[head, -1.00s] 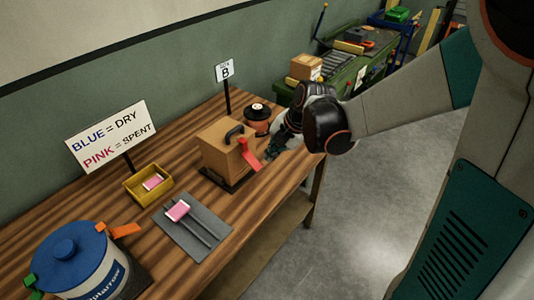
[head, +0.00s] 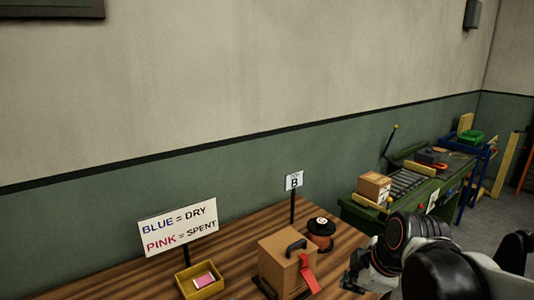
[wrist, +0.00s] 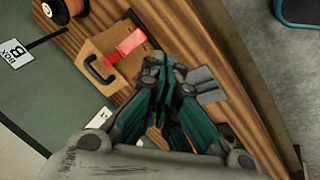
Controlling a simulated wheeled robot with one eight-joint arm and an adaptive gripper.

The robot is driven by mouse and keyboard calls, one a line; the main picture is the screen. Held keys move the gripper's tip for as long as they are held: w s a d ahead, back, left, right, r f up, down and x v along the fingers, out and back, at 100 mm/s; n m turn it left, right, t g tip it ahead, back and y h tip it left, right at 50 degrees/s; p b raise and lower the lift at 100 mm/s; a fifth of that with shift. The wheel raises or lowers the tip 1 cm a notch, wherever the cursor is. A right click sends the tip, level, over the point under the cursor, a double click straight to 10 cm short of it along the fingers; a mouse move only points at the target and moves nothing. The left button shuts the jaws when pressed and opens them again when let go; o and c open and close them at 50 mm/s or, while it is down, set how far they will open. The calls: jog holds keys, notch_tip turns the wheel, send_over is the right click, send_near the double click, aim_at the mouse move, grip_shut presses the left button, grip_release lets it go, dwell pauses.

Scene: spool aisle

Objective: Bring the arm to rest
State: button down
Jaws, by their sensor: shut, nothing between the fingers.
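My gripper (head: 358,280) is at the lower right of the head view, to the right of the wooden box and partly cut by the frame's lower area. In the wrist view my gripper (wrist: 160,75) points over the table, its fingers closed together with nothing between them. My arm comes in from the right edge of the head view. The wooden box (head: 275,258) with a dark handle and a red tag (head: 309,274) stands on the table; it also shows in the wrist view (wrist: 95,52), apart from the fingers.
The wooden table (head: 232,236) holds a spool (head: 321,230), a "B" sign (head: 294,181), a yellow bin (head: 186,283) with a pink item, and a BLUE/PINK sign (head: 178,228). A green conveyor bench (head: 370,214) with a carton (head: 374,186) stands behind right. Grey floor lies beyond.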

jog(key=s+m+t+h+b, duration=0.1)
jog(key=s+m+b, duration=0.1)
jog(key=s+m, duration=0.8)
jog(key=shift+s+d+r+m+t+h, duration=0.3)
jog(key=shift+d+r+m, duration=0.1)
jog(key=shift+m, duration=1.8)
